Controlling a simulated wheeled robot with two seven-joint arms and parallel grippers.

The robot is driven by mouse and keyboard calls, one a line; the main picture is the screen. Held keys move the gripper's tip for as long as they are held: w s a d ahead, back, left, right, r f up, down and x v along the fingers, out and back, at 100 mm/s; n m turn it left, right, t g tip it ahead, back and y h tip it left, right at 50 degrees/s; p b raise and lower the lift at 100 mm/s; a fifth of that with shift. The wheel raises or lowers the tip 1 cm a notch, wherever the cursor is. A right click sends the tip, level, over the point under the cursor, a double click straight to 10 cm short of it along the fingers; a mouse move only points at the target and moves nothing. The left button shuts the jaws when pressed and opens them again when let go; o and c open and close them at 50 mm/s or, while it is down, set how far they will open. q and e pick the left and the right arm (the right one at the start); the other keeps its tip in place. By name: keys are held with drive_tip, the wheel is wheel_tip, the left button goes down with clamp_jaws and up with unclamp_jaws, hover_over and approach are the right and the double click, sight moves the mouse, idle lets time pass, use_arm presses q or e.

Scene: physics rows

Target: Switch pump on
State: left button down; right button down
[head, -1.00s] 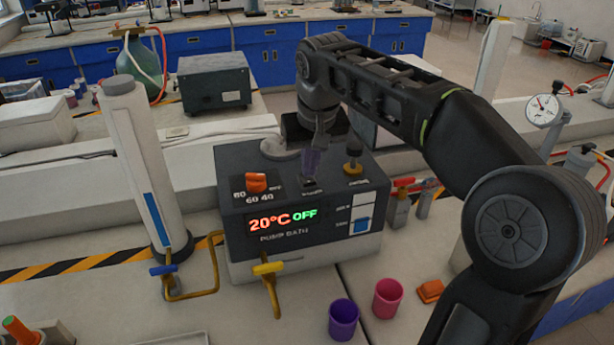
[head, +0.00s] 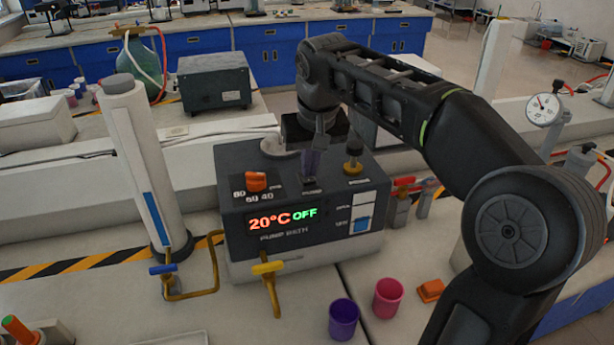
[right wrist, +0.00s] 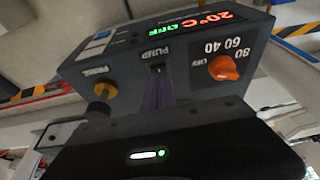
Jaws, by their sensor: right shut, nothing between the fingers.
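The dark grey pump bath box (head: 337,238) stands on the bench, and its display (head: 282,219) reads 20°C in red and OFF in green. On its top are an orange dial (head: 256,182), a small pump switch (head: 309,184) in the middle, and a black-and-brass knob (head: 353,163). My right gripper (head: 311,172) is shut and empty, its purplish fingers pointing down at the pump switch. In the right wrist view the fingers (right wrist: 158,90) are close to the slot under the PUMP label (right wrist: 156,54); contact cannot be told. My left gripper is not in view.
A white column (head: 140,165) stands left of the box. Yellow pipework with a valve (head: 268,268) is in front. A purple cup (head: 343,318), a pink cup (head: 388,298) and an orange block (head: 430,290) are at front right. A pressure gauge (head: 542,109) is far right.

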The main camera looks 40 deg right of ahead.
sight(309, 181)
drive_tip(key=shift+f+b, duration=0.5)
drive_tip(key=shift+f, duration=0.15)
wheel_tip(309, 181, up, 5)
drive_tip(key=p, duration=0.4)
drive_tip(key=shift+f, duration=0.1)
drive_tip(key=shift+r+p, duration=1.2)
drive_tip(key=shift+s+f, duration=0.1)
